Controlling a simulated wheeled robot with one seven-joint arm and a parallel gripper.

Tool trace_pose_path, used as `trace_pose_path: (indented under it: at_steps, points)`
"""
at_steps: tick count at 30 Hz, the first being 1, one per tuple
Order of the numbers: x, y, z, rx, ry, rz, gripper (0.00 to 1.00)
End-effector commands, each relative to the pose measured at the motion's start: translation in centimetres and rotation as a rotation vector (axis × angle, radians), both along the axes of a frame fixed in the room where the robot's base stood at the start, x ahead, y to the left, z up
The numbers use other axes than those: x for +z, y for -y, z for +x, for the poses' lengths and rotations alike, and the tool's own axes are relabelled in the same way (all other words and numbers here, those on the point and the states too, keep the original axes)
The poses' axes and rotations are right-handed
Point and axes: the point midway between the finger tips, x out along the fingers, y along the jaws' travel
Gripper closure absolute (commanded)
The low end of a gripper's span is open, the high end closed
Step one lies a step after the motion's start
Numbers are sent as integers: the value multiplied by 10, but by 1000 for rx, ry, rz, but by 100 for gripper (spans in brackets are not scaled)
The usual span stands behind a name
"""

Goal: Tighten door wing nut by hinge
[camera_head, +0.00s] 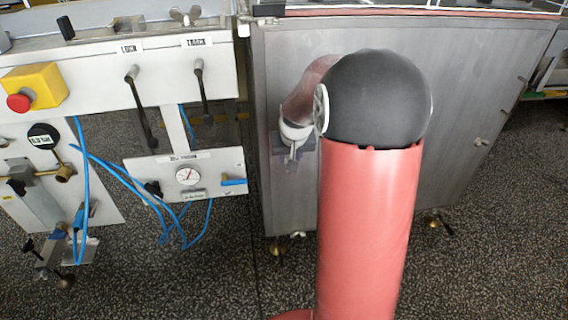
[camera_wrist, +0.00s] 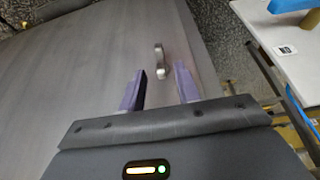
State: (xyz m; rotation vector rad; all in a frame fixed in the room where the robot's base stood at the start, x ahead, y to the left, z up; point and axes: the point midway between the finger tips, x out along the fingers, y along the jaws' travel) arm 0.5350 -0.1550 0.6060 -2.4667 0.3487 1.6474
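The grey metal door (camera_head: 460,90) fills the middle of the head view. In the wrist view its brushed face (camera_wrist: 70,60) spreads under my gripper. A small metal wing nut (camera_wrist: 159,58) stands up from the door near its edge, just beyond and between my fingertips. Contact with the nut cannot be told. In the head view my gripper (camera_head: 292,160) is at the door's left part, partly behind my arm; the nut there is hidden. Another small fitting (camera_head: 480,141) is on the door's right side.
A white control cabinet (camera_head: 100,85) stands left of the door, with a red emergency button (camera_head: 19,103), black levers (camera_head: 140,105), a gauge (camera_head: 188,176) and loose blue hoses (camera_head: 82,190). Its panel (camera_wrist: 285,45) lies right of the door in the wrist view. Speckled floor shows below.

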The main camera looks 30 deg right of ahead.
Motion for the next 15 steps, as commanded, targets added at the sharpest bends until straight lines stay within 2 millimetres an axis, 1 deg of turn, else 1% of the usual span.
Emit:
trace_pose_path:
  at_steps: [1,6,10,15]
  points:
    - [-10,0,3,0,-5,2,67]
    - [-34,3,13,1,-4,2,67]
    - [-45,4,18,0,-2,1,67]
    - [-50,5,20,-1,1,1,67]
